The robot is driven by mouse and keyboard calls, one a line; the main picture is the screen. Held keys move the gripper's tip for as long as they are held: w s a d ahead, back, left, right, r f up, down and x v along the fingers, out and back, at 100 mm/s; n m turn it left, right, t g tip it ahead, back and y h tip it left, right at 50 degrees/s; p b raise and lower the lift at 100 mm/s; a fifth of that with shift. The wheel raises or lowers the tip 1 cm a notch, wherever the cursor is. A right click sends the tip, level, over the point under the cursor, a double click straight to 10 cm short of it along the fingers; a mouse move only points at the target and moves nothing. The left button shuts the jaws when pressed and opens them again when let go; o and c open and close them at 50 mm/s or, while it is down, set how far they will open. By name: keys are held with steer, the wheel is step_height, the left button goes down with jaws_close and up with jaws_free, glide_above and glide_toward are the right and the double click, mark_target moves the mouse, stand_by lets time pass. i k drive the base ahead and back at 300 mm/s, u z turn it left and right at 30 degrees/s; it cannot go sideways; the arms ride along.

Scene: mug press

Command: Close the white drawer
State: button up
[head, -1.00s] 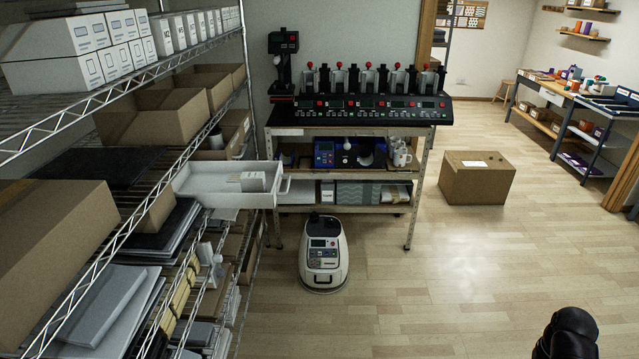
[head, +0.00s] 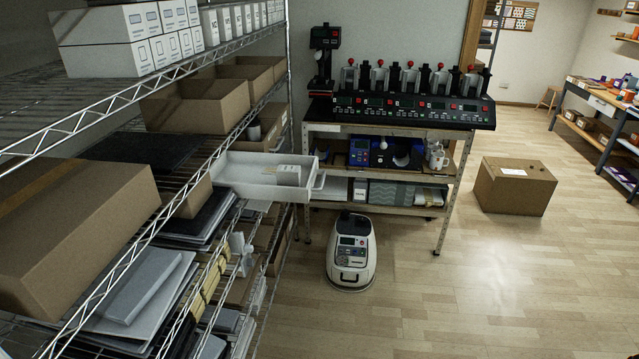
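The white drawer (head: 240,187) sticks out to the right from the wire shelving unit on the left, so it stands open. A handle (head: 319,181) shows on its right-hand end. A small white box (head: 289,176) lies inside the drawer near that end. My gripper is not in the head view. A small dark shape at the bottom right edge is too cut off to identify.
The wire shelving (head: 150,90) holds cardboard boxes and binders. Behind the drawer is a bench (head: 447,196) with mug presses (head: 400,105). A white wheeled machine (head: 351,252) stands on the floor below. A cardboard box (head: 514,187) sits right; the floor in front is clear.

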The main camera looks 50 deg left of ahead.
mark_target(241, 172)
steer(key=u, duration=0.05)
steer(key=i, duration=1.15)
steer(key=u, duration=2.35)
steer(key=i, duration=0.9)
steer(key=z, duration=0.2)
